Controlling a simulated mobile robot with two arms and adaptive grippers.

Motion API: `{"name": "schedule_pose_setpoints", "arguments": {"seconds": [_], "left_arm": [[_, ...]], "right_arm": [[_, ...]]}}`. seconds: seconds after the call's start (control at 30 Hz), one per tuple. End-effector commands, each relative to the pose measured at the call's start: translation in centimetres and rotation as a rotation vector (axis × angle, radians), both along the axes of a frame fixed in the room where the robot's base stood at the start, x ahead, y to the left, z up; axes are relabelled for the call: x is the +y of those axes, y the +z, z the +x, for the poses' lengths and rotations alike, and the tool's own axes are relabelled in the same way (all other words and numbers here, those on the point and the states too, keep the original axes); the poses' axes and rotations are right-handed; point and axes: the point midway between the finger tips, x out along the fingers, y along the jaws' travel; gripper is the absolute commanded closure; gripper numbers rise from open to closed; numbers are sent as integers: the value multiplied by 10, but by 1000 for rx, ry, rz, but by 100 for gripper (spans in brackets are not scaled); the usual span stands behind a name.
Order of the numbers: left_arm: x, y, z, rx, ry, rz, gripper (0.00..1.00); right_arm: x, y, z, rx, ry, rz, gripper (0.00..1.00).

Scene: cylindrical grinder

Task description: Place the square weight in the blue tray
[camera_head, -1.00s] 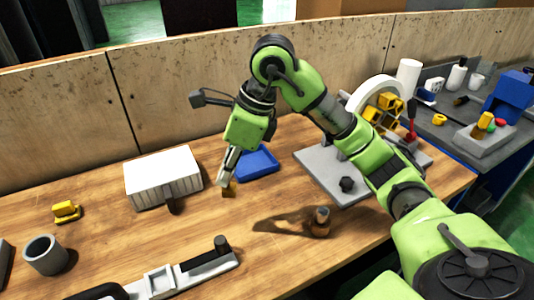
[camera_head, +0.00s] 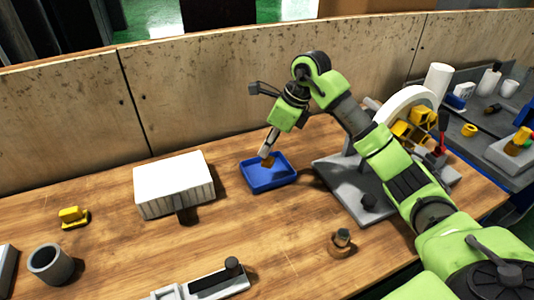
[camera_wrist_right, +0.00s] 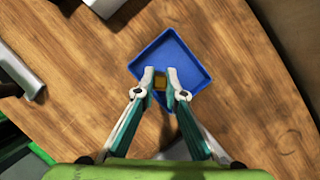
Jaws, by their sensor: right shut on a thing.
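The blue tray (camera_head: 262,184) lies on the wooden table near the back wall, right of the white box. In the right wrist view the tray (camera_wrist_right: 196,62) is below the fingers. My right gripper (camera_head: 267,156) points down over the tray and is shut on the small brass-brown square weight (camera_head: 268,162). The weight (camera_wrist_right: 160,81) also shows between the fingertips of the right gripper (camera_wrist_right: 166,84) in the wrist view. I cannot tell whether it touches the tray floor. My left gripper is not in view.
A white ribbed box (camera_head: 174,186) stands left of the tray. A grey plate (camera_head: 352,190) with a wheel-like machine part (camera_head: 405,105) is to the right. A small brown cylindrical piece (camera_head: 341,241), a grey cup (camera_head: 50,263) and a yellow part (camera_head: 73,217) stand on the table.

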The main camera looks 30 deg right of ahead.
Motion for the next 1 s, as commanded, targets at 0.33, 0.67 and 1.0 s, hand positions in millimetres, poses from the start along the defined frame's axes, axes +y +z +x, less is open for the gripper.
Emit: {"name": "schedule_pose_setpoints", "arguments": {"seconds": [0.33,0.67,1.0], "left_arm": [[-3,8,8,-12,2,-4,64],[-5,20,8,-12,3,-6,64],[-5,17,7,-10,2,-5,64]], "right_arm": [[-10,-27,22,-4,0,3,100],[-11,-59,24,-5,0,2,100],[-10,-63,24,-5,1,1,79]]}}
